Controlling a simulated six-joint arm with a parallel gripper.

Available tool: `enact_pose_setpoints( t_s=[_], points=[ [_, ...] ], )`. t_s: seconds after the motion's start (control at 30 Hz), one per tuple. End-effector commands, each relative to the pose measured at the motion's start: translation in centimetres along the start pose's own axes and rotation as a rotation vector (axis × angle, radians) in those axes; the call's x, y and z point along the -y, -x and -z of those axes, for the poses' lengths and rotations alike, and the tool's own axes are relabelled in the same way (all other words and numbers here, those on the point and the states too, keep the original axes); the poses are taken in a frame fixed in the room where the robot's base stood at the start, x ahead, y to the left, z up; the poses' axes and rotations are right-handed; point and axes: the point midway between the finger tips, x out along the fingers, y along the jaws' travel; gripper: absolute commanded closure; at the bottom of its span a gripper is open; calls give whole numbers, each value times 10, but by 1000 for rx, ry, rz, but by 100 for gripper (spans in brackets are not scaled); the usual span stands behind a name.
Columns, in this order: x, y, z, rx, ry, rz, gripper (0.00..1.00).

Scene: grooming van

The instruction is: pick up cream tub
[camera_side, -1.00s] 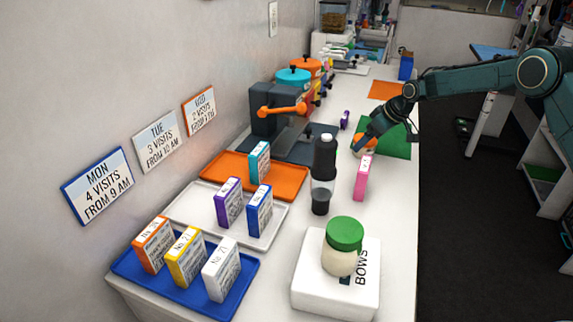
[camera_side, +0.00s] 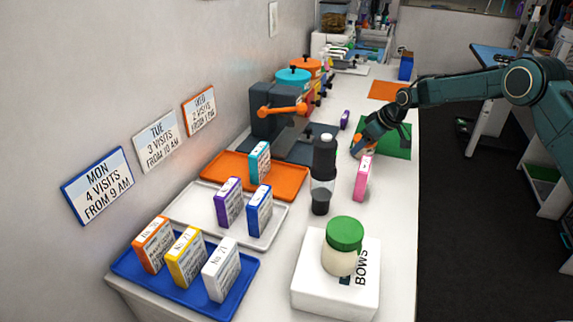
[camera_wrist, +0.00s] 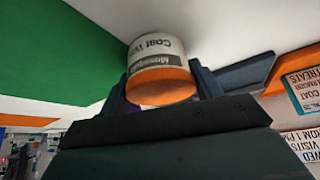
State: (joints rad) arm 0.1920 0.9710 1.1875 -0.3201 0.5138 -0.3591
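A small white tub with an orange lid (camera_wrist: 160,75) and a label reading "Coat" and "Mousse" shows in the wrist view. I take it to be the cream tub. My gripper (camera_wrist: 160,90) has one finger on each side of it, close to its sides. Whether the fingers press on it cannot be told. In the side view my gripper (camera_side: 360,148) is low at the counter, by the near left edge of the green mat (camera_side: 398,148), and mostly hides the tub. A cream-coloured jar with a green lid (camera_side: 343,245) stands on a white box.
A pink box (camera_side: 362,180) stands just in front of my gripper. A dark bottle (camera_side: 323,180) is to the left. An orange tray (camera_side: 285,180), a white tray (camera_side: 185,205) and a blue tray (camera_side: 135,272) hold small boxes. The counter's right edge is near.

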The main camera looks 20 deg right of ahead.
Motion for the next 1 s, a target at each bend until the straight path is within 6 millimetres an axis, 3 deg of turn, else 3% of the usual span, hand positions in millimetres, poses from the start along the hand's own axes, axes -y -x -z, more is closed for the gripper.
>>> enact_pose_setpoints(
  t_s=[0.03,0.1,0.57,0.77,1.0],
  points=[
    [0,0,0,0,0,0,52],
    [0,0,0,0,0,0,61],
    [0,8,5,-3,1,-1,61],
    [-1,27,16,-5,1,-2,61],
    [-1,66,39,-6,2,-2,61]
  ],
)
